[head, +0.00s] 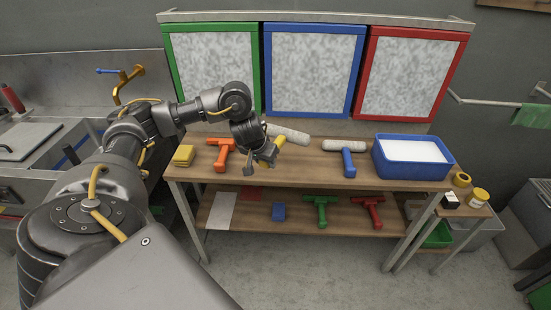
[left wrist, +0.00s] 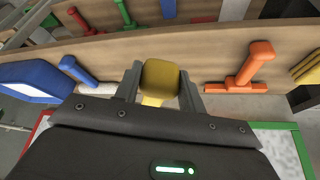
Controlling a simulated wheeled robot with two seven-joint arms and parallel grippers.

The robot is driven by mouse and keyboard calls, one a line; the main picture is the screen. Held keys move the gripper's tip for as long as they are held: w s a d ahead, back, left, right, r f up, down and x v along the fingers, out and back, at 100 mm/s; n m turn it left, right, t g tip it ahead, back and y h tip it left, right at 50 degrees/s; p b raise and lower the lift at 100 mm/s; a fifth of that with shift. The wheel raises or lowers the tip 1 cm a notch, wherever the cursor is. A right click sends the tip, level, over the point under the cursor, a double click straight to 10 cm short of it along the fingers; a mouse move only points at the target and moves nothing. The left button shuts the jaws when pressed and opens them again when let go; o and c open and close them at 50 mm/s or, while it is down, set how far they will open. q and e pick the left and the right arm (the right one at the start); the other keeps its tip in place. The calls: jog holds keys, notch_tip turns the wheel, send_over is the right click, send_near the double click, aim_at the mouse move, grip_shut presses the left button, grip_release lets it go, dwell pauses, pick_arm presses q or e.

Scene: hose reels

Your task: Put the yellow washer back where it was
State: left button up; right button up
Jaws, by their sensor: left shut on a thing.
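The yellow washer (head: 268,152) is a T-shaped hand tool with a yellow handle and a pale sleeve (head: 289,134) across its head. My left gripper (head: 254,158) is shut on its handle, over the upper shelf of the wooden table (head: 308,177), between the orange washer (head: 221,152) and the blue washer (head: 348,163). In the left wrist view the yellow handle (left wrist: 160,82) sits between both fingers; the sleeve is hidden there. I cannot tell how high the tool is above the wood. My right gripper is not in view.
A blue tub (head: 415,176) stands right on the upper shelf, a yellow sponge (head: 183,155) left. Below lie a green washer (head: 321,208), a red washer (head: 369,209) and a blue sponge (head: 278,211). Three framed panels (head: 312,70) stand behind. Bare wood shows between the orange and blue washers.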

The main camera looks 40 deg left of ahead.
pick_arm(q)
jog(key=w+a+f+b, duration=0.2)
jog(key=w+f, duration=0.1)
jog(key=w+a+f+b, duration=0.2)
jog(key=w+b, duration=0.1)
jog(key=w+a+f+b, duration=0.2)
jog(key=w+f, duration=0.1)
jog(key=shift+w+f+b, duration=0.3)
jog(key=shift+w+a+f, duration=0.1)
jog(key=shift+w, duration=0.15)
notch_tip(320, 180, down, 3)
jog(key=shift+w+a+f+b, duration=0.1)
jog(key=shift+w+a+b, duration=0.05)
jog(key=shift+b, duration=0.25)
jog(key=shift+f, duration=0.2)
